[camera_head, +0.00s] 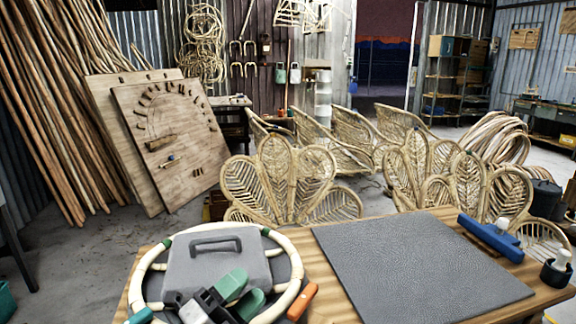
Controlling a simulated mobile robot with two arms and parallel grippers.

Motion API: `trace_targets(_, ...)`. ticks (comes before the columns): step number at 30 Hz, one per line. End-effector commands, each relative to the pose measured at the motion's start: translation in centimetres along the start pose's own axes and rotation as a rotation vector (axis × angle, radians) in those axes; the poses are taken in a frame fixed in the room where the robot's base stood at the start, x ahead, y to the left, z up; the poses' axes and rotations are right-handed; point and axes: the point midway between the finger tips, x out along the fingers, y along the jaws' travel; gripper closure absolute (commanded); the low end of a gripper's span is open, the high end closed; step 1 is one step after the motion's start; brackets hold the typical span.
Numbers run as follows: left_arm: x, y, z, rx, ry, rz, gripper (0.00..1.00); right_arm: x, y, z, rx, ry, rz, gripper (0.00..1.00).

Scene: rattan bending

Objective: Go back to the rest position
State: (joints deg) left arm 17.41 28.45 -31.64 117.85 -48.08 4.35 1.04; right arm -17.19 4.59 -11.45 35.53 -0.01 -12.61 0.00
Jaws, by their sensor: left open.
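My left gripper (241,293) is at the lower left of the head view, with dark jaws and green finger pads. The pads stand apart with nothing visible between them. It shows over the near part of a pale rattan ring (148,259) on the wooden table. A grey block with a handle (215,255) sits inside the ring. Whether the gripper touches the ring or block I cannot tell. The ring has dark green bands, and an orange piece (302,301) shows at its right side. My right gripper is not in view.
A grey mat (415,262) covers much of the table (545,282). Woven rattan chair backs (277,180) stand close behind the table. Grey floor shows at left.

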Motion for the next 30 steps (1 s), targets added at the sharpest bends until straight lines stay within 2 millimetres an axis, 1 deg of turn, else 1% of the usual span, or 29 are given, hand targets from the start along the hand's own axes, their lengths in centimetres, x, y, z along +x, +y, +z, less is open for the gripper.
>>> trace_targets(1, -1.2, 0.4, 0.9, -0.101, -0.126, -0.018, 0.47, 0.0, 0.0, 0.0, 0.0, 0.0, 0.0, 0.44)
trace_targets(2, -1.9, 0.6, 1.6, -0.16, -0.206, -0.024, 0.47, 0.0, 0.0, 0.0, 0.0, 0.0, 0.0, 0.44)
trace_targets(3, -3.1, 1.1, 2.5, -0.238, -0.314, -0.027, 0.47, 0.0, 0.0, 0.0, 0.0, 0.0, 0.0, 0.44)
trace_targets(5, -5.3, 2.1, 3.7, -0.353, -0.476, -0.021, 0.47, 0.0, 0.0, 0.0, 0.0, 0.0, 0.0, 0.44)
trace_targets(6, -6.9, 3.0, 4.4, -0.43, -0.584, -0.01, 0.47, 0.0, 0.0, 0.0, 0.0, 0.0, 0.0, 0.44)
trace_targets(8, -9.7, 4.6, 5.0, -0.544, -0.746, 0.019, 0.47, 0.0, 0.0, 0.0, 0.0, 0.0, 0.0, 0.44)
trace_targets(9, -11.7, 5.7, 5.2, -0.616, -0.852, 0.043, 0.47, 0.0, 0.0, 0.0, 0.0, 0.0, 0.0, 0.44)
trace_targets(11, -14.8, 7.4, 5.0, -0.722, -1.007, 0.091, 0.47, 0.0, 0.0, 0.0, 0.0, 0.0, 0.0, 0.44)
trace_targets(12, -16.9, 8.5, 4.6, -0.79, -1.104, 0.127, 0.47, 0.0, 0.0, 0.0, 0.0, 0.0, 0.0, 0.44)
trace_targets(15, -21.6, 10.8, 2.9, -0.934, -1.316, 0.226, 0.47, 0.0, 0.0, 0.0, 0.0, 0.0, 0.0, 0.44)
trace_targets(18, -25.4, 12.3, 0.7, -1.044, -1.479, 0.321, 0.47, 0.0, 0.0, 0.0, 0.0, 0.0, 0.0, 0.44)
trace_targets(21, -28.5, 13.3, -1.7, -1.134, -1.612, 0.415, 0.47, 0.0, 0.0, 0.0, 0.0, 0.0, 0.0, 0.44)
trace_targets(24, -31.2, 13.8, -4.2, -1.212, -1.726, 0.507, 0.47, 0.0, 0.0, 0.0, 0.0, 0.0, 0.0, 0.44)
trace_targets(29, -34.9, 13.8, -8.3, -1.324, -1.885, 0.661, 0.47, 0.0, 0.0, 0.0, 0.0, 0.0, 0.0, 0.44)
trace_targets(30, -34.8, 14.9, -7.6, -1.316, -1.881, 0.66, 0.47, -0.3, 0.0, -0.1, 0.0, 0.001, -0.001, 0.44)
